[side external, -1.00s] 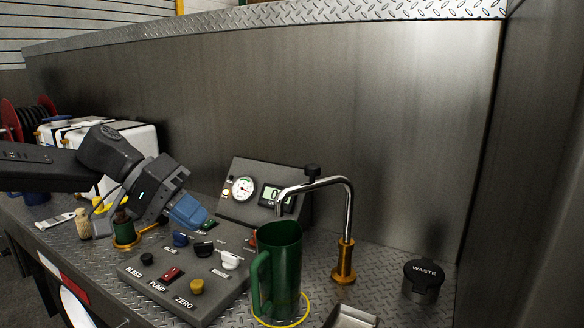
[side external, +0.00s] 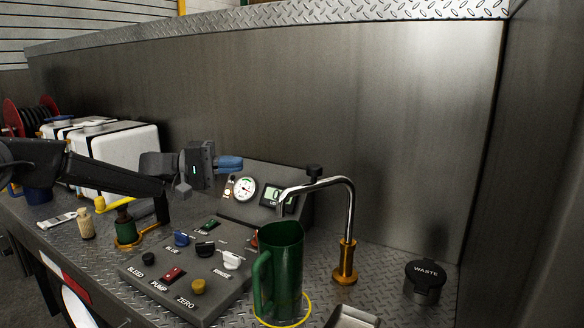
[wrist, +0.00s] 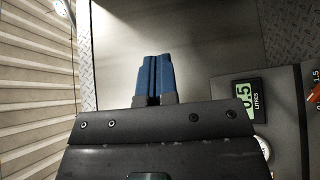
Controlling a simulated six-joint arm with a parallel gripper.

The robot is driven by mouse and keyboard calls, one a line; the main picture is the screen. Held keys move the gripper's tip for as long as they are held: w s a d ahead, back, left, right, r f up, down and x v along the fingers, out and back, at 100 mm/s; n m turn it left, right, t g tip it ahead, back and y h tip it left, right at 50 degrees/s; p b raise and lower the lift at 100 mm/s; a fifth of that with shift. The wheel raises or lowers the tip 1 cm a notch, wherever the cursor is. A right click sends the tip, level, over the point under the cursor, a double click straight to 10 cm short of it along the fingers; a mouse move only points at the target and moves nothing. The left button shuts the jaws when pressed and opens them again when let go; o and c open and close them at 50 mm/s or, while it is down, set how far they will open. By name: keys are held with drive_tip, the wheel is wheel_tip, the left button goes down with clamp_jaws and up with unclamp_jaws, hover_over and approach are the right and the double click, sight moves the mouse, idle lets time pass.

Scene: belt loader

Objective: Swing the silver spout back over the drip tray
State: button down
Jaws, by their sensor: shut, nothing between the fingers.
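The silver spout (side external: 350,205) rises from a brass base (side external: 344,272) and bends left at the top. Its outlet end hangs above the green jug (side external: 283,270), which stands inside a yellow ring on the bench. The drip tray (side external: 352,318) is a metal tray partly cut off at the bottom edge, to the right of the jug. My gripper (side external: 230,162) is shut and empty, with its blue fingers pointing right, high above the control panel and left of the spout. The shut blue fingers also show in the wrist view (wrist: 152,78), where the spout is out of view.
A control panel (side external: 190,265) with switches and knobs lies left of the jug. A gauge box (side external: 240,210) with a dial and display stands behind it. White containers (side external: 120,155) stand at left. Air above the spout is clear.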

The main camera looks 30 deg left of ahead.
drive_tip(key=s+d+x, duration=0.1)
drive_tip(key=s+x, duration=0.1)
drive_tip(key=x, duration=1.1)
drive_tip(key=shift+s+d, duration=0.25)
drive_tip(key=shift+d, duration=0.05)
